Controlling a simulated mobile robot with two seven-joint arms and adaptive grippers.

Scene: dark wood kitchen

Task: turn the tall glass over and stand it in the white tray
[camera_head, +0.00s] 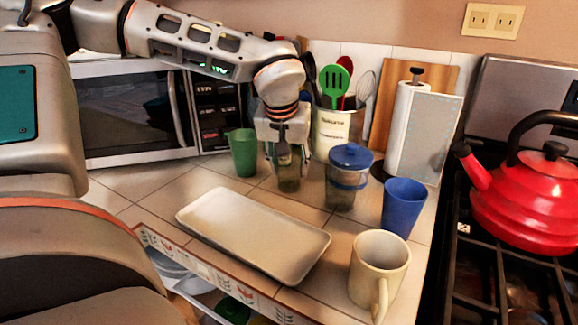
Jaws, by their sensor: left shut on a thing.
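The tall glass (289,182) is see-through with a dark tint and stands on the tiled counter, behind the tray; it looks upright, though its top is partly hidden by my gripper. My left gripper (287,152) reaches down from above and is shut on the glass near its upper part. The white tray (252,235) is a long, shallow rectangle at the front of the counter, and it is empty. My right gripper does not show.
A green cup (243,152) stands left of the glass. A blue-lidded jar (348,177), a blue cup (403,207) and a beige mug (379,268) stand to the right. A utensil crock (335,130) and paper towel roll (408,125) are behind. A red kettle (525,200) sits on the stove.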

